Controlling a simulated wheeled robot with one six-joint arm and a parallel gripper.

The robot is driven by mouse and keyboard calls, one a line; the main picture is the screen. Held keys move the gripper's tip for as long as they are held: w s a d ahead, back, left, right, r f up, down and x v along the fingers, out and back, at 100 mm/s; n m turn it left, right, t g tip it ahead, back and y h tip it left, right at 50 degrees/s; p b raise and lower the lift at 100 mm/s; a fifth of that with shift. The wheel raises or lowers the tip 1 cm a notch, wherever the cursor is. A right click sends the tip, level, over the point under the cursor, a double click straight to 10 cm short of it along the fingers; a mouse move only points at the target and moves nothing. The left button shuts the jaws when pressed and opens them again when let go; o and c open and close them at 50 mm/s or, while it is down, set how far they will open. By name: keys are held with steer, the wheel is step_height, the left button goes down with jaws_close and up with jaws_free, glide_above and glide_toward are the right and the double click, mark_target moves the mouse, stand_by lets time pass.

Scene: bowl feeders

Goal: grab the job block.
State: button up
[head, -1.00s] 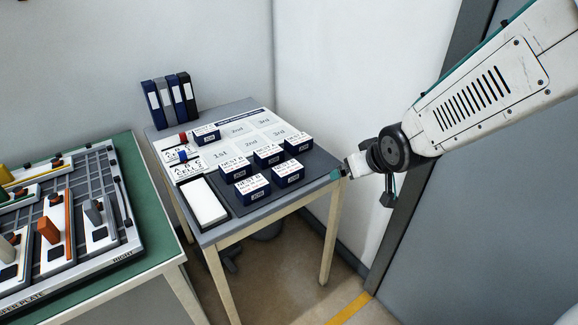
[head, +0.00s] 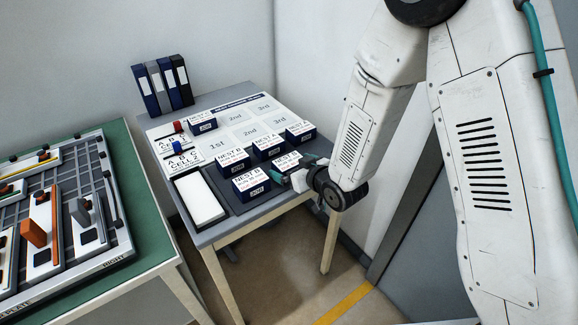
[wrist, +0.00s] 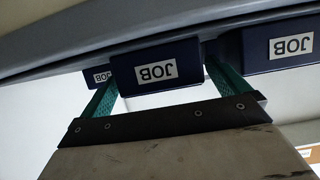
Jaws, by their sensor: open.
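Several dark blue job blocks with white tops and JOB labels stand on a dark tray (head: 222,197) on the small table. The front right job block (head: 287,161) is partly hidden by my gripper (head: 291,169). Another job block (head: 251,186) stands just to its left, at the front. In the wrist view, one job block (wrist: 157,66) sits ahead, between the lines of the two teal fingers of my gripper (wrist: 160,72). The fingers are open, and I cannot tell whether they touch it. A second job block (wrist: 278,46) is to the right.
A board with marked places (head: 238,117) lies behind the tray, with one job block (head: 202,123) at its left. A white pad (head: 200,199) lies at the left front. Binders (head: 162,84) stand at the back. A green table (head: 150,240) with a fixture board is at the left.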

mark_target(286, 162)
steer(key=shift+x, duration=1.95)
steer(key=shift+r, duration=0.15)
steer(key=c, duration=1)
steer(key=shift+o, duration=0.2)
